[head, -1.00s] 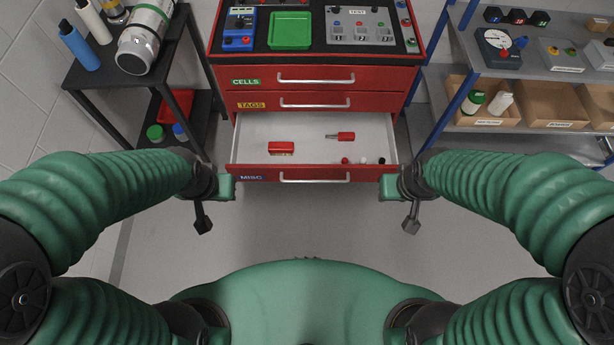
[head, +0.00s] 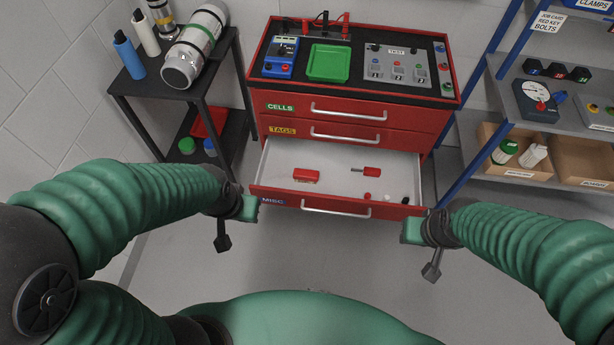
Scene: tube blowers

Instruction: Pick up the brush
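The open MISC drawer (head: 335,158) of the red cabinet holds a red block with a paler lower edge (head: 306,175), which looks like the brush. It lies flat in the drawer's left half. A red-handled tool with a thin shaft (head: 368,171) lies to its right. My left gripper (head: 246,209) is just outside the drawer's front left corner. My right gripper (head: 414,231) is in front of its right corner. Both are apart from the brush and hold nothing visible. Their finger opening cannot be made out.
Small red, white and black pieces (head: 385,197) lie at the drawer's front right. The drawer front with its handle (head: 336,208) stands between me and the contents. A black cart (head: 200,90) is at left and a blue-post shelf (head: 470,125) at right. The floor ahead is clear.

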